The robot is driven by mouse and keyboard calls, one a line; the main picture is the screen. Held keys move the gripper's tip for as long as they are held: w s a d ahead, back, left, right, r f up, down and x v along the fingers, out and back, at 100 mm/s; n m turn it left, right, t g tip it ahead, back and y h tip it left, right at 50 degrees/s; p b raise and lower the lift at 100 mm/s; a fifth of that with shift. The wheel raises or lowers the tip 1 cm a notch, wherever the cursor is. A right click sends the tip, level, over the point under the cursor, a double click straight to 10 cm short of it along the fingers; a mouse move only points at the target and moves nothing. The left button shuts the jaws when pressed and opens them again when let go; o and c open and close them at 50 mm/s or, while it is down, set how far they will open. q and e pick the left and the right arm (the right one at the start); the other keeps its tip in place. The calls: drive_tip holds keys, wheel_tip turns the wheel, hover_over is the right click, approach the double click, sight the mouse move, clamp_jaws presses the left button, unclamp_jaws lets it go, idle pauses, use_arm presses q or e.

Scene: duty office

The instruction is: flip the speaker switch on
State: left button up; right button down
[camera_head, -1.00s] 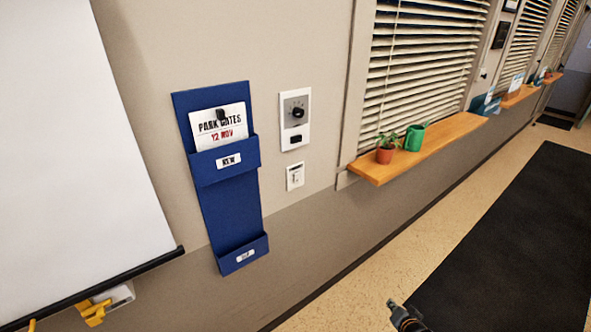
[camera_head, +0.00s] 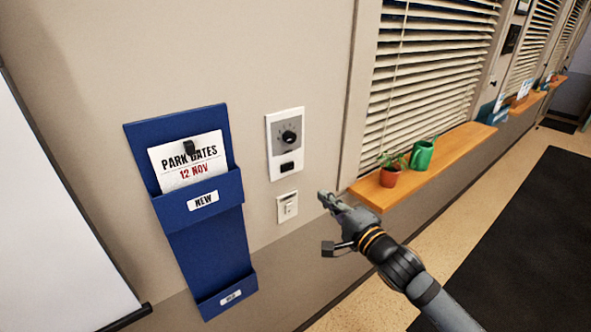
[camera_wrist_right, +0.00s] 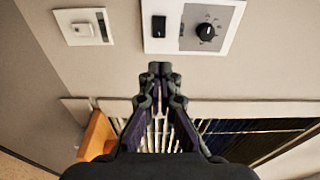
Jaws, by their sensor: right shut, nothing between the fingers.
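A white wall plate (camera_head: 271,150) holds a grey panel with a black round knob (camera_head: 289,137) and a black rocker switch (camera_head: 287,167) below it. A smaller white plate with a small white switch (camera_head: 288,207) sits beneath. No readable label shows which one is the speaker switch, and I cannot tell either position. My right gripper (camera_head: 325,199) is shut and empty, to the right of the small plate and apart from it. In the right wrist view, its fingertips (camera_wrist_right: 160,68) lie just below the rocker (camera_wrist_right: 159,27) in the picture; the small switch (camera_wrist_right: 83,30) is at upper left.
A blue wall holder (camera_head: 205,255) with a card (camera_head: 187,161) hangs left of the plates. A wooden sill (camera_head: 425,172) with a potted plant (camera_head: 390,174) and a green watering can (camera_head: 422,155) juts out close right of my gripper. Bare wall lies between.

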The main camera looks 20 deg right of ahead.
approach(293, 166)
drive_tip(key=p+x, duration=0.1)
drive_tip(key=x, duration=0.5)
drive_tip(key=shift+w+a, duration=0.15)
drive_tip(key=shift+w, duration=0.3)
